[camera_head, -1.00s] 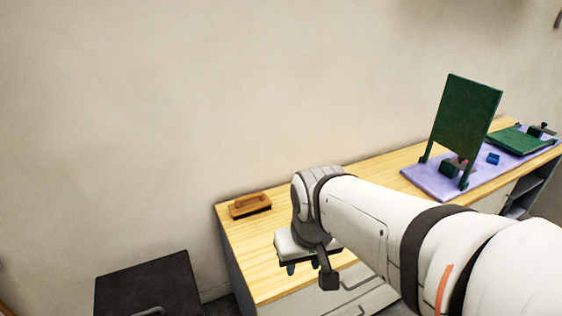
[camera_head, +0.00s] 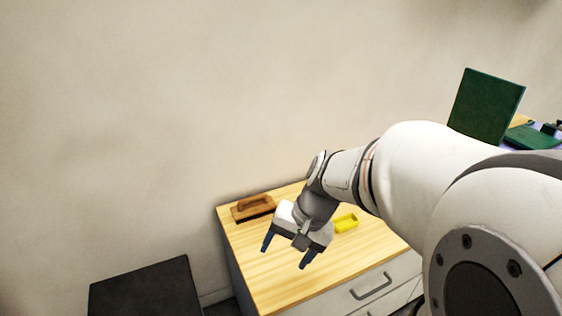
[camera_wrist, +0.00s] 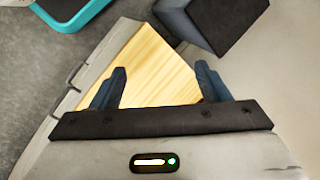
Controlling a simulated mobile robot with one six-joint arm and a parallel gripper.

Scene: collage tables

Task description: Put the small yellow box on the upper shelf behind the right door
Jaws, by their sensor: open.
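The small yellow box (camera_head: 346,222) sits on the wooden tabletop, just right of my gripper in the head view. It looks like a shallow open box, and part of it is close behind my wrist. My gripper (camera_head: 285,258) is open and empty, its two blue fingers pointing down over the front left of the tabletop. In the wrist view my gripper (camera_wrist: 160,85) spans bare wood, and the yellow box does not show there. I see no right door or upper shelf in these frames.
A brown wooden brush-like block (camera_head: 253,208) lies at the back left of the table (camera_head: 270,285). A black-topped unit (camera_head: 145,290) stands to the left. Green panels (camera_head: 486,105) stand at the far right. A drawer handle (camera_head: 371,286) juts from the table front. A teal-rimmed container (camera_wrist: 75,22) shows in the wrist view.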

